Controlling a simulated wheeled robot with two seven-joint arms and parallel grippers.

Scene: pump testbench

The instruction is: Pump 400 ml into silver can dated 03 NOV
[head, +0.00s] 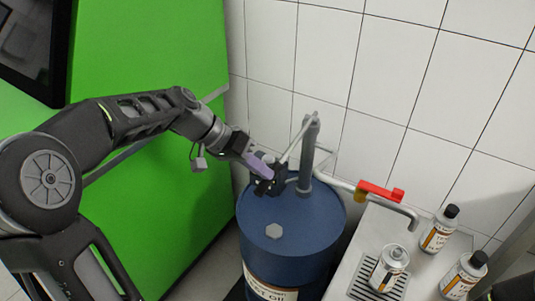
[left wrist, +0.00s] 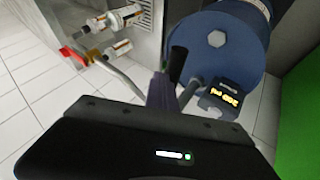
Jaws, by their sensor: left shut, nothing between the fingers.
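A pump (head: 309,155) with a slanted lever (head: 298,138) stands on the blue drum (head: 320,215). Its small black display (left wrist: 232,98) shows yellow digits that look like 200 in the left wrist view. A silver open-topped can (head: 388,267) stands upright on the grate below the spout (head: 405,213). Its label's date is too small to read. My left gripper (head: 268,176), with purple fingers, is shut and empty beside the pump, near the lever's lower end. Whether it touches the lever is unclear. In the left wrist view its fingers (left wrist: 162,92) are just below a black grip (left wrist: 177,63). My right gripper is not visible.
Two silver cans with black caps, one behind (head: 438,230) and one at the right (head: 464,276), stand on the pale bench. A red valve handle (head: 382,191) sits on the outlet pipe. A green panel (head: 150,130) stands at left; a tiled wall is behind.

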